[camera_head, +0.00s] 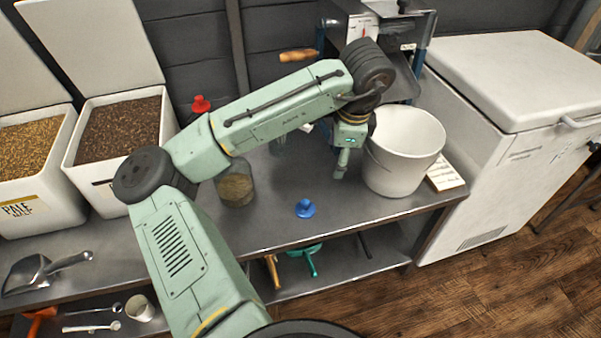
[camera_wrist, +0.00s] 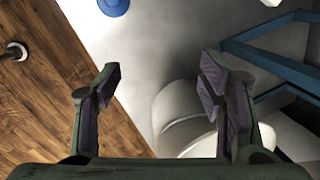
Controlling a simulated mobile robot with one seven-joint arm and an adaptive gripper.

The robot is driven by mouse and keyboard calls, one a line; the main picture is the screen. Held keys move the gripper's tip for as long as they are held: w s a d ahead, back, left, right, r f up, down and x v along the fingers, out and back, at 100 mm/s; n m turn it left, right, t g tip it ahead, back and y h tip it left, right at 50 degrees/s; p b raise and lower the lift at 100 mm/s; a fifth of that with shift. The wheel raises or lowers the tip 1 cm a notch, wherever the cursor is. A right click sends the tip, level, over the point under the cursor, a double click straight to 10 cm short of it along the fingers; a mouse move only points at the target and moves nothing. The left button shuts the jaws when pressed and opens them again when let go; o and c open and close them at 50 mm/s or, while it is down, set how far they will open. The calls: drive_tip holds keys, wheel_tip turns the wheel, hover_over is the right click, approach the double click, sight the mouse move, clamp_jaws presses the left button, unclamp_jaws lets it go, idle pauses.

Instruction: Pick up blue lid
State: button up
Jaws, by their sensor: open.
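The blue lid (camera_head: 305,208) is small, round and knobbed. It lies on the grey metal bench near its front edge in the head view. In the wrist view the blue lid (camera_wrist: 113,5) is cut off by the top edge, beyond my fingertips and left of centre. My gripper (camera_head: 341,172) is above the bench, to the right of and behind the lid, beside the white bucket. In the wrist view my gripper (camera_wrist: 158,82) has its two fingers wide apart with nothing between them.
The white bucket (camera_head: 404,150) stands close to the right of my gripper. A glass jar (camera_head: 235,187) stands left of the lid, partly behind my arm. White grain bins (camera_head: 118,130) stand at the left. A white chest (camera_head: 520,110) is at the right. The bench around the lid is clear.

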drive_tip(key=g+y, duration=0.2)
approach(306, 202)
drive_tip(key=x, duration=0.4)
drive_tip(key=shift+w+a+f, duration=0.1)
drive_tip(key=shift+w+f, duration=0.05)
drive_tip(key=shift+w, duration=0.1)
drive_tip(key=shift+m, duration=0.3)
drive_tip(key=shift+s+x, duration=0.1)
drive_tip(key=shift+x, duration=1.35)
drive_tip(key=shift+s+x, duration=0.15)
drive_tip(key=shift+x, duration=1.35)
drive_tip(key=shift+c, duration=0.3)
drive_tip(key=c, duration=0.9)
